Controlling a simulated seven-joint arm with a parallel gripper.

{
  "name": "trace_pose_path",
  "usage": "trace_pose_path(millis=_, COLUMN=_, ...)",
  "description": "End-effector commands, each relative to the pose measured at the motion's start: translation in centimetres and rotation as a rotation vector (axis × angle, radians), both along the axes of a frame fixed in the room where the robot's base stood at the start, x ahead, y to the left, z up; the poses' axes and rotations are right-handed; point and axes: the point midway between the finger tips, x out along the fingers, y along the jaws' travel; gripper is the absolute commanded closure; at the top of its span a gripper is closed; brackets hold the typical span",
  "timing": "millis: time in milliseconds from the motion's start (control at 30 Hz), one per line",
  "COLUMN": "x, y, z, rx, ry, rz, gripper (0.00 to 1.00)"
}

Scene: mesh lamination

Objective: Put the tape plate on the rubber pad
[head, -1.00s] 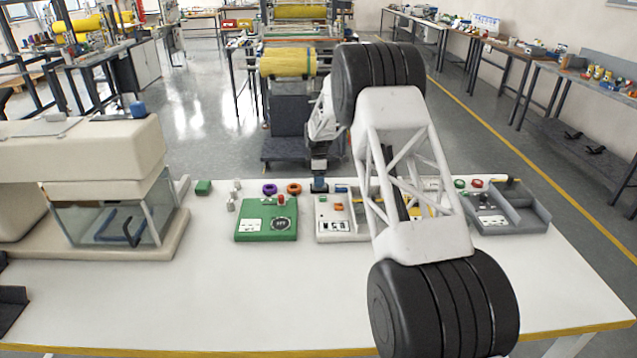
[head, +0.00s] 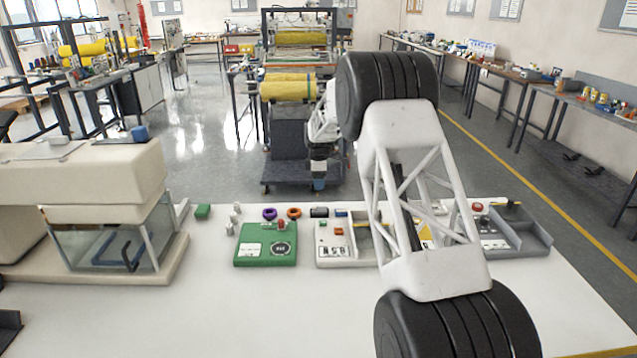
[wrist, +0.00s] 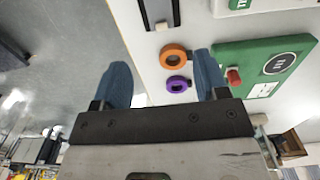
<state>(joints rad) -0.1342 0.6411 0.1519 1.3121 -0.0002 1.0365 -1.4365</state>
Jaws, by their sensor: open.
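My gripper (head: 319,182) hangs over the far edge of the white table in the head view. Its two blue fingers stand wide apart in the wrist view (wrist: 161,60), with nothing held between them. I cannot tell for sure which items are the tape plate and the rubber pad. Along the far table edge are a purple ring (head: 269,214), an orange ring (head: 294,213) and a small dark block (head: 319,212). The purple ring (wrist: 177,84) and orange ring (wrist: 173,57) lie below the fingers in the wrist view, near the right finger.
A green control box (head: 265,250) with a red button stands on the table. A pale tray (head: 330,262) lies right of it, partly behind my arm. A grey tray (head: 525,245) is farther right. A cream machine (head: 80,180) fills the left. The table front (head: 220,320) is clear.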

Motion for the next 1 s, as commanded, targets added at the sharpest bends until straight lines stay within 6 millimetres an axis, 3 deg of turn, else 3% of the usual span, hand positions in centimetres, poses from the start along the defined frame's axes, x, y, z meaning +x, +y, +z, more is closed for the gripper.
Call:
trace_pose_path(millis=667, x=-0.3, y=-0.1, z=0.4, rx=0.000, ry=-0.002, rz=-0.008, gripper=0.33)
trace_pose_path(millis=867, x=-1.9, y=-0.8, z=2.6, rx=0.001, ry=-0.010, rz=-0.053, gripper=0.33)
trace_pose_path(millis=1000, x=-4.0, y=-1.7, z=5.2, rx=0.003, ry=-0.019, rz=-0.113, gripper=0.33)
